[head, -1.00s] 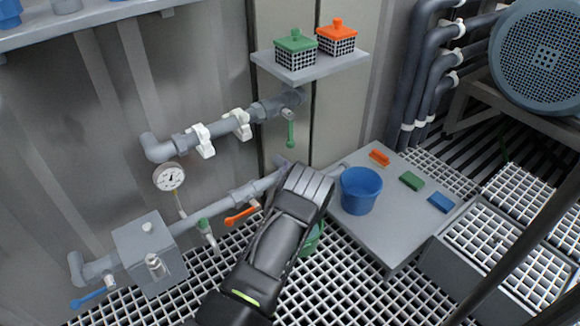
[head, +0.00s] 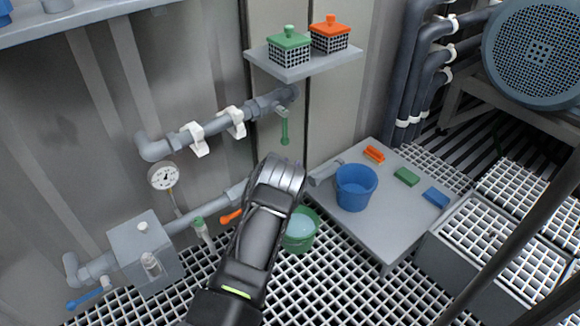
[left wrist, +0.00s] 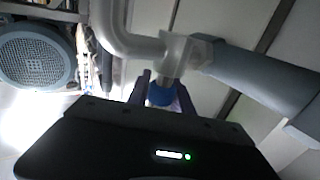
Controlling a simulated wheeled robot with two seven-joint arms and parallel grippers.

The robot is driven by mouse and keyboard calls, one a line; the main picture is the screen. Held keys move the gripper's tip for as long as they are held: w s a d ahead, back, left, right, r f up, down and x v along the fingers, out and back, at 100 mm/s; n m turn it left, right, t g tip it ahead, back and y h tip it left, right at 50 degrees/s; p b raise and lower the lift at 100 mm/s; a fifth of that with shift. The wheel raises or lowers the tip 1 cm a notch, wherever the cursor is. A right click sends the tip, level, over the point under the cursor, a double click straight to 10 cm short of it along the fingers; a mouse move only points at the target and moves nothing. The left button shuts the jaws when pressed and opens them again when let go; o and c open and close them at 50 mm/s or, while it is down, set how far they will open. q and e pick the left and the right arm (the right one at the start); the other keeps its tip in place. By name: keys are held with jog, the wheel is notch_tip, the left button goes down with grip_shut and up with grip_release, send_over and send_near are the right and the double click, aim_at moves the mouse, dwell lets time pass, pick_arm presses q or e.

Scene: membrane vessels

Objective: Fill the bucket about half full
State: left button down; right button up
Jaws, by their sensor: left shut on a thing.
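A green bucket (head: 300,238) stands on the grating floor, just right of my left arm. A pale blue liquid surface shows inside it; its exact level is hard to judge. A blue bucket (head: 355,188) stands upright on the low grey table. My left gripper (head: 277,172) is at the lower pipe (head: 195,214), above and left of the green bucket. In the left wrist view its fingers (left wrist: 165,92) are shut on a blue piece (left wrist: 160,95), seemingly a valve handle, under a grey pipe (left wrist: 260,75). The head view hides this piece. My right gripper is not in view.
A green lever (head: 285,130) hangs from the upper pipe. A shelf (head: 300,70) holds two lidded baskets. Small coloured blocks lie on the table.

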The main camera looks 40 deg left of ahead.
pick_arm(q)
jog(key=c, duration=1.1)
grip_release()
jog(key=shift+s, duration=0.55)
jog(key=s, duration=0.1)
jog(key=s+f+b, duration=0.1)
jog(key=shift+s+f+b, duration=0.25)
jog(key=shift+s+b, duration=0.05)
jog(key=shift+s, duration=0.1)
jog(key=shift+s+d+r+b, duration=0.25)
jog(key=shift+s+d+b, duration=0.15)
jog(key=shift+s, duration=0.2)
jog(key=shift+s+d+r+b, duration=0.3)
jog(key=shift+s+b, duration=0.2)
jog(key=shift+s, duration=0.1)
jog(key=shift+s+d+r+b, duration=0.25)
jog(key=shift+s+d+b, duration=0.15)
jog(key=shift+s, duration=0.2)
jog(key=shift+s+f, duration=0.1)
